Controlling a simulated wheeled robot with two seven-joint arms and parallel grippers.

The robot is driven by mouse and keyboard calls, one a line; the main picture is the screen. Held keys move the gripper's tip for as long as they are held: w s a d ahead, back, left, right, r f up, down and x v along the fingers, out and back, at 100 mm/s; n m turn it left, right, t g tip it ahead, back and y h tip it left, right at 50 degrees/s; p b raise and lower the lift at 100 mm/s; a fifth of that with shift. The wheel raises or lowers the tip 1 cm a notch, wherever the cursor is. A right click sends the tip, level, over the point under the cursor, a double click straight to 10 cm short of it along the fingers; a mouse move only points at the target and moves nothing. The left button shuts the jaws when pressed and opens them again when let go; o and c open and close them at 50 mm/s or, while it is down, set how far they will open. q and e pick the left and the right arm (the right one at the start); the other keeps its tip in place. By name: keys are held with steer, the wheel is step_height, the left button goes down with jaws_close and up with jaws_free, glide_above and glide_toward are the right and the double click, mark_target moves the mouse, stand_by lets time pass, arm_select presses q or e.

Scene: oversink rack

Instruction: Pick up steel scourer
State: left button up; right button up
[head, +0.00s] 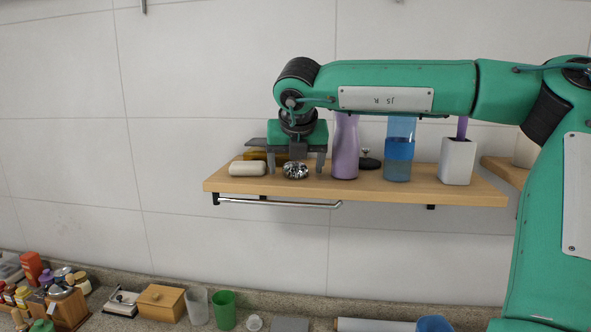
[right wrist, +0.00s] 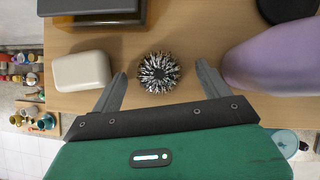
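The steel scourer (head: 295,170) is a small shiny ball of metal curls on the wooden wall shelf (head: 230,182). In the right wrist view the scourer (right wrist: 159,72) lies near the fingertips, centred between them. My right gripper (head: 296,168) points down over the shelf. Its two fingers are spread wide, one on each side of the scourer, with a gap on both sides. In the right wrist view my right gripper (right wrist: 160,82) is open and empty. My left gripper is not in view.
A cream soap-like block (head: 247,168) lies left of the scourer. A purple bottle (head: 345,148) stands close on the right, near the right finger. A blue bottle (head: 398,152) and white holder (head: 457,161) stand farther right. A metal rail (head: 280,203) runs below the shelf.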

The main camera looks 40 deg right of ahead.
mark_target(296, 167)
steer(key=c, duration=1)
steer(key=shift+r, duration=0.15)
steer(key=shift+d+r, duration=0.1)
steer(key=shift+r, duration=0.2)
steer(key=shift+r+b, duration=1.25)
steer(key=shift+r, duration=8.3)
steer(key=shift+o, duration=0.2)
steer(key=shift+w, duration=0.1)
